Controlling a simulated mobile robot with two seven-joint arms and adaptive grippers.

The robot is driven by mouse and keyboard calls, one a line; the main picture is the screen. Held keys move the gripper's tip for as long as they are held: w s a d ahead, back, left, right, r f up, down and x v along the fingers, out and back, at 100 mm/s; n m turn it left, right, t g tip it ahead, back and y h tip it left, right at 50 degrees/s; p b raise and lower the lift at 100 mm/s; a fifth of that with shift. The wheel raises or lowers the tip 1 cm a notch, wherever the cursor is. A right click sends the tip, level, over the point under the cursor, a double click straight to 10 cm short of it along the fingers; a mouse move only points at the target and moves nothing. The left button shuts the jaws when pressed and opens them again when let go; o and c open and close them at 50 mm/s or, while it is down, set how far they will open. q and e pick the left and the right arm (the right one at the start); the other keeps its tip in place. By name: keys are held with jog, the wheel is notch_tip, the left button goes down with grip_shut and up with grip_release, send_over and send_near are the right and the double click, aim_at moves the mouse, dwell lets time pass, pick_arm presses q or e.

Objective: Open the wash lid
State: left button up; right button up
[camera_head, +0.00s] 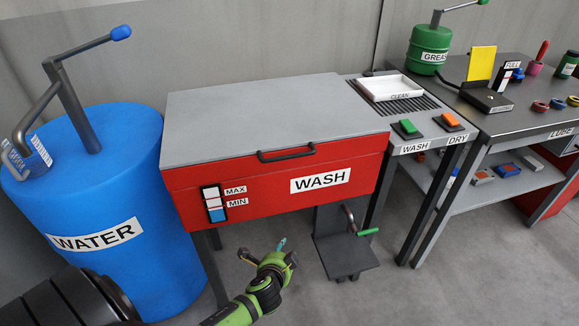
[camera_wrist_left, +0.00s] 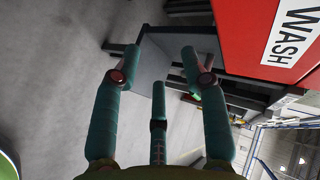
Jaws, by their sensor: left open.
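The wash lid (camera_head: 265,115) is a flat grey slab lying closed on the red wash tank (camera_head: 255,195). A dark bar handle (camera_head: 287,155) sticks out at its front edge. The tank's red front with the WASH label also shows in the left wrist view (camera_wrist_left: 245,35). My left gripper (camera_head: 270,258) is low in front of the tank, below the handle and apart from it. Its fingers (camera_wrist_left: 160,65) are spread and empty in the left wrist view. My right gripper is not in view.
A blue water barrel (camera_head: 120,240) with a pump stands left of the tank. A pedal stand with a green-ended crank (camera_head: 345,255) is under the tank's right part. A bench with a white clean tray (camera_head: 390,87) and WASH and DRY buttons adjoins on the right. Floor in front is clear.

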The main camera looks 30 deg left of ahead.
pick_arm(q)
jog(key=w+a+r+m+t+y, duration=0.1)
jog(key=w+r+t, duration=0.1)
jog(key=r, duration=0.6)
jog(key=w+r+t+y, duration=0.1)
jog(key=w+r+t, duration=0.1)
jog(key=r, duration=0.5)
jog(key=t+y, duration=0.1)
jog(key=y, duration=0.1)
send_near(289, 155)
jog(key=w+a+f, duration=0.2)
jog(key=w, duration=0.1)
jog(key=x, duration=0.3)
jog(key=r+x, duration=0.1)
jog(key=x, duration=0.1)
jog(key=shift+w+d, duration=0.1)
jog(key=shift+w, duration=0.1)
jog(key=shift+w+a+f, duration=0.15)
jog(key=shift+w+a, duration=0.1)
jog(key=shift+w, duration=0.3)
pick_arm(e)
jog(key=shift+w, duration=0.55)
pick_arm(q)
grip_shut()
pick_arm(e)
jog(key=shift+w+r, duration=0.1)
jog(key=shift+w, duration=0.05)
